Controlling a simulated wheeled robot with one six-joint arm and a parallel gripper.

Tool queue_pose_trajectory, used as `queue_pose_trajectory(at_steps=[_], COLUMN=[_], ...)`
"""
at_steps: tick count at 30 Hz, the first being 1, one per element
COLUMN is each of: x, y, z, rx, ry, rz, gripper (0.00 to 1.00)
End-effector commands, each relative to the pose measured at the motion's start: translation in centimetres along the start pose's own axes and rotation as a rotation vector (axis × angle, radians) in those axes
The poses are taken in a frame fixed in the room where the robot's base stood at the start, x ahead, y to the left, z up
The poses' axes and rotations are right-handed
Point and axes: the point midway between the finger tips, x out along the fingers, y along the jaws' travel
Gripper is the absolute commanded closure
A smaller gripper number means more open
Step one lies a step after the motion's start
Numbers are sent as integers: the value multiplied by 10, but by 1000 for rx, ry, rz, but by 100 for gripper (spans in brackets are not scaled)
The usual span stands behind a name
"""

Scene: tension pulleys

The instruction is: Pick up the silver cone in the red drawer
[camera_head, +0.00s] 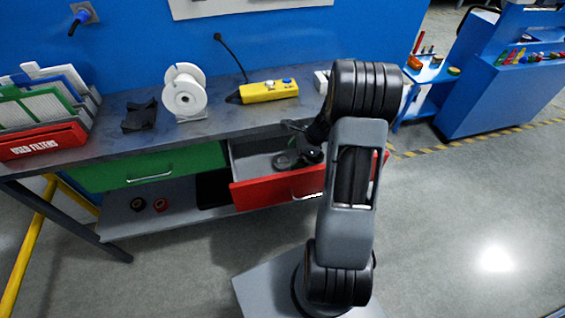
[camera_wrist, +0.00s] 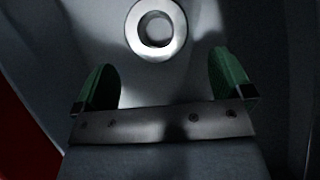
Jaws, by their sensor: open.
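The red drawer (camera_head: 262,195) under the workbench is pulled open. In the wrist view, the silver cone (camera_wrist: 133,32) shows end-on as a bright ring with a dark centre, on the grey drawer floor. My gripper (camera_wrist: 162,62) is open and empty. Its two green fingers are spread apart, and the cone lies beyond their tips, roughly between them. In the head view, a grey round thing (camera_head: 284,161) shows in the drawer beside my wrist. It may be the cone, but my arm and wrist hide part of the drawer.
A green drawer (camera_head: 140,171) is shut to the left. The bench top (camera_head: 222,122) above holds a white spool (camera_head: 184,92), a yellow control box (camera_head: 268,90) and a filter rack with a red front (camera_head: 42,142). A red wall edges the wrist view at left.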

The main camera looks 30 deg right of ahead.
Motion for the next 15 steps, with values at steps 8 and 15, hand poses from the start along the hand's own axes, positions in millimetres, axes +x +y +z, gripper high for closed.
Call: queue_pose_trajectory(at_steps=[8, 15], x=[31, 43], y=[1, 1], z=[19, 19], rx=[1, -1], ry=[0, 0], rz=[4, 1], gripper=[2, 2])
